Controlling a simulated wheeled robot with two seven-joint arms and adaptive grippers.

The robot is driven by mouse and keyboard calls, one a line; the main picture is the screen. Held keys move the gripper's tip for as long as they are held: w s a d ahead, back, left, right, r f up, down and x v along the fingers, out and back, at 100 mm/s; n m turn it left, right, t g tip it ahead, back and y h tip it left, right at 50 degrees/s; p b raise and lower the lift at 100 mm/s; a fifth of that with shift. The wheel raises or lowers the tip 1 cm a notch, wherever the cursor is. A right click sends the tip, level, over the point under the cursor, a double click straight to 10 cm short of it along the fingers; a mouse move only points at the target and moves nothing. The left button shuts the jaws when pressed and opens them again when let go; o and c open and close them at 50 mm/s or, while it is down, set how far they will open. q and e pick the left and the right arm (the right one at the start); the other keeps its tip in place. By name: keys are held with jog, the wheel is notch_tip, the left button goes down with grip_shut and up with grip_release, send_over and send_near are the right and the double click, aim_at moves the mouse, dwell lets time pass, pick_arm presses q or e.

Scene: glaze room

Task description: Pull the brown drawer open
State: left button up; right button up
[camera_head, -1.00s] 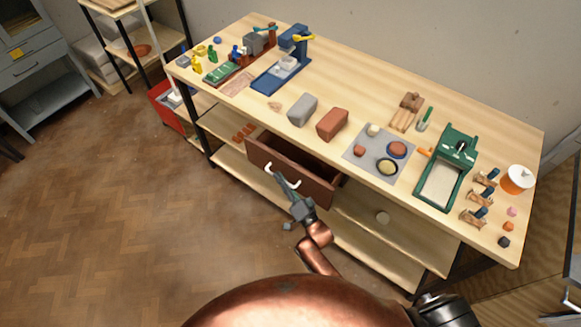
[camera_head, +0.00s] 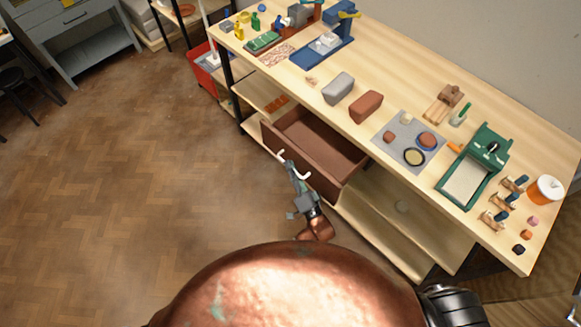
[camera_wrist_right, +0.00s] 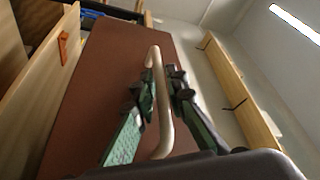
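The brown drawer (camera_head: 297,160) hangs under the wooden workbench and is pulled well out, with its bare inside showing. Its front panel also fills much of the right wrist view (camera_wrist_right: 100,75). A pale bar handle (camera_wrist_right: 164,135) is on that front; it also shows in the head view (camera_head: 283,156). My right gripper (camera_head: 293,172) is at the handle. In the right wrist view its two green and dark fingers (camera_wrist_right: 163,88) lie on either side of the bar, closed around it. My left gripper is not in view.
The workbench top (camera_head: 420,85) carries a grey block (camera_head: 338,88), a brown block (camera_head: 366,106), a grey mat (camera_head: 436,160) and a green tray (camera_head: 470,178). Lower shelves (camera_head: 380,230) lie below the drawer. The floor (camera_head: 130,190) left of the drawer is clear.

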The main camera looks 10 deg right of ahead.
jog(key=v, duration=1.2)
